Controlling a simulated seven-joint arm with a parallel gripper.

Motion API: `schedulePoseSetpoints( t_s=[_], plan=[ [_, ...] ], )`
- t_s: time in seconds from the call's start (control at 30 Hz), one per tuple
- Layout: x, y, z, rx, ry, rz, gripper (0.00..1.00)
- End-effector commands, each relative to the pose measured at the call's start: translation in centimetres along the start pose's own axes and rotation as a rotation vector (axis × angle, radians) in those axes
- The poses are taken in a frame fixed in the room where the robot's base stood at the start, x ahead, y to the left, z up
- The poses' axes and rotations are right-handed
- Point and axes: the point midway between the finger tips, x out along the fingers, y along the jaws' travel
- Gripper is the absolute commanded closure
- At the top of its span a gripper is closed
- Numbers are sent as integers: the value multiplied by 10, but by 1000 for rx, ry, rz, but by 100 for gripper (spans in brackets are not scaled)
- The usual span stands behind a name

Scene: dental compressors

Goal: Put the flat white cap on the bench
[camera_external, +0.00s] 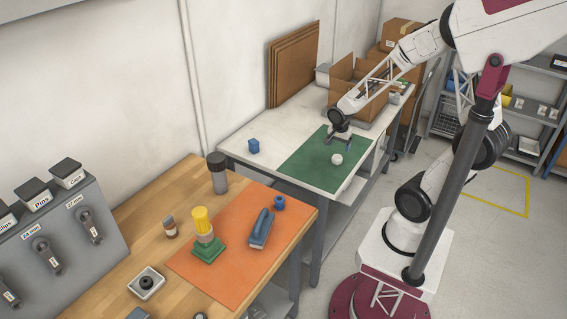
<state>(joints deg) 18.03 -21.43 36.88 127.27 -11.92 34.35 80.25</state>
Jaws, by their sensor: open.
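The flat white cap (336,159) appears to be the small round white piece lying on the green mat (310,168). The mat covers part of the white-topped bench (234,147) at the back. My gripper (338,139) is just above and behind the white piece, pointing down. Its fingers look apart with nothing between them. The fingertips are small in this view, and I cannot tell how high they are above the mat.
A blue block (254,146) stands on the bench left of the mat. An open cardboard box (357,92) stands at the bench's far end. A wooden table (163,203) in front carries an orange mat (195,272), a yellow-topped piece (202,221) and a blue-handled tool (262,228).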

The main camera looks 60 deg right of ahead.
Motion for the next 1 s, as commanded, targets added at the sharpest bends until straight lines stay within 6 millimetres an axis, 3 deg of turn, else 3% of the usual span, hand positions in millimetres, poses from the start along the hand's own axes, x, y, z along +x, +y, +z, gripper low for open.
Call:
schedulePoseSetpoints(
  t_s=[0.47,0.8,1.0],
  plan=[
    [-1,0,3,25,-10,23,19],
    [22,0,3,24,-10,23,19],
    [24,0,3,23,-10,22,19]
  ],
)
